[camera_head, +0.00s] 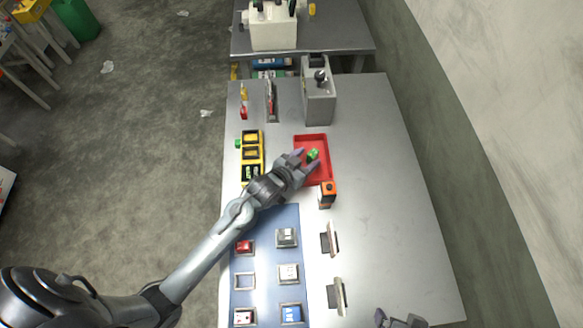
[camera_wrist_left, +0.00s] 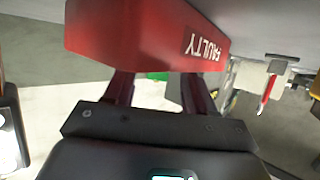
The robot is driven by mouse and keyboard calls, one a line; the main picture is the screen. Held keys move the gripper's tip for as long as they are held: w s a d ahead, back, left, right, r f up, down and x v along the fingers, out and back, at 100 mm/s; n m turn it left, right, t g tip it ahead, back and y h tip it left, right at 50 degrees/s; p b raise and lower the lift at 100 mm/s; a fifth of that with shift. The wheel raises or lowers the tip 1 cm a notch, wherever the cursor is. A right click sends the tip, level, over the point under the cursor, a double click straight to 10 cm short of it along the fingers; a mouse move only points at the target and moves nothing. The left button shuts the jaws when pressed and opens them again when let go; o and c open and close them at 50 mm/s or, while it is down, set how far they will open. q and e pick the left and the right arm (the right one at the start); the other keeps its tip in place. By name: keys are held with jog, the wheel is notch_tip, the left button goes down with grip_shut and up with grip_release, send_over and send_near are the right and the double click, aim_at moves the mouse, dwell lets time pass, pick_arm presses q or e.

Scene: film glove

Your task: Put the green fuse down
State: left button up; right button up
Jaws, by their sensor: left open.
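The green fuse (camera_head: 313,154) shows between the fingertips of my left gripper (camera_head: 308,159), at the red tray (camera_head: 325,140). The left gripper is open; I cannot tell whether a finger touches the fuse or whether it rests on the tray floor. In the left wrist view the red tray (camera_wrist_left: 140,35), lettered "FAULTY", fills the top, and the fingers (camera_wrist_left: 158,92) reach toward it, apart. A small green patch shows between them there; I cannot tell what it is. My right gripper (camera_head: 400,321) is partly cut off at the bottom edge.
A yellow and black holder (camera_head: 253,138) stands left of the tray. An orange and black device (camera_head: 327,193) stands just in front of it. A grey machine (camera_head: 318,100) stands behind. A blue panel (camera_head: 265,260) with several square blocks lies in front. The table's right side is clear.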

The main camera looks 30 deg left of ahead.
pick_arm(q)
jog(key=v, duration=0.9)
jog(key=shift+r, duration=0.2)
pick_arm(e)
jog(key=shift+s+a+r, duration=0.1)
jog(key=shift+r, duration=0.2)
pick_arm(q)
jog(key=shift+w+d+p, duration=0.15)
jog(key=shift+w+p, duration=0.05)
jog(key=shift+p, duration=0.1)
